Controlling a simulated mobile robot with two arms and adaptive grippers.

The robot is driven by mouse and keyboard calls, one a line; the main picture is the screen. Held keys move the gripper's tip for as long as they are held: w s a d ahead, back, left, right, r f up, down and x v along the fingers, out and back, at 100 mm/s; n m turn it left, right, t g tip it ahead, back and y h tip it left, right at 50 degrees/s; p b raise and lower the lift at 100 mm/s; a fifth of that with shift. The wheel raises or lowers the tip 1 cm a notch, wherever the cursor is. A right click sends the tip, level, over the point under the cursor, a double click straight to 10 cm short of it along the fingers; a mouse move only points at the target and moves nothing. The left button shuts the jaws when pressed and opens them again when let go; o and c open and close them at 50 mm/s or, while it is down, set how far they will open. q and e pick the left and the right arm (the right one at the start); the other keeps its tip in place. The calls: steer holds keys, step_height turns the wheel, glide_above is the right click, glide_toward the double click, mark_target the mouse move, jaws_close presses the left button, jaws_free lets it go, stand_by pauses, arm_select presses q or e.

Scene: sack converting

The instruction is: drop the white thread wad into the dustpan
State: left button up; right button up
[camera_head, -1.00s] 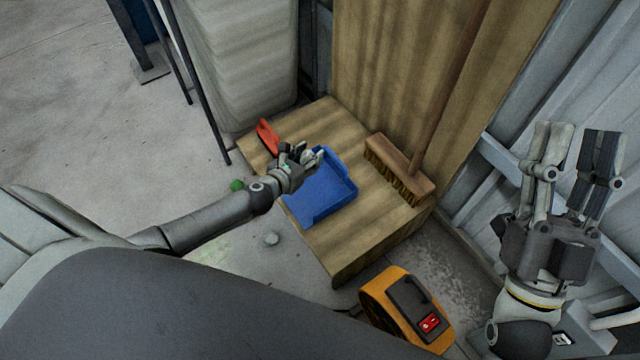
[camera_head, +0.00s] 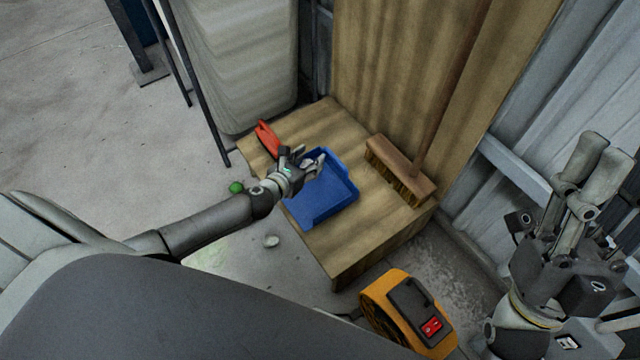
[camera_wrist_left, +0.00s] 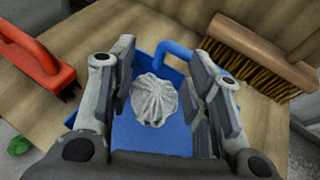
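The white thread wad (camera_wrist_left: 155,98) shows in the left wrist view as a ribbed, whitish clump over the floor of the blue dustpan (camera_wrist_left: 160,138), between my left fingers, with a gap on the right side. It looks to lie in the pan, though its height is hard to judge. The dustpan (camera_head: 322,198) sits on a wooden box, its handle pointing away in the wrist view. My left gripper (camera_head: 302,160) is open above the pan's far-left part; it also shows in the wrist view (camera_wrist_left: 160,80). My right gripper (camera_head: 598,165) is open and empty at the right edge.
A wooden broom (camera_head: 400,170) stands on the box (camera_head: 350,255) right of the dustpan. A red-handled brush (camera_head: 267,138) lies at its far-left edge. A green wad (camera_head: 236,187) and a small pale lump (camera_head: 271,241) are on the floor. An orange machine (camera_head: 405,310) stands in front.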

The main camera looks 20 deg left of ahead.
arm_select(q)
steer(key=shift+o, duration=1.3)
steer(key=v, duration=1.2)
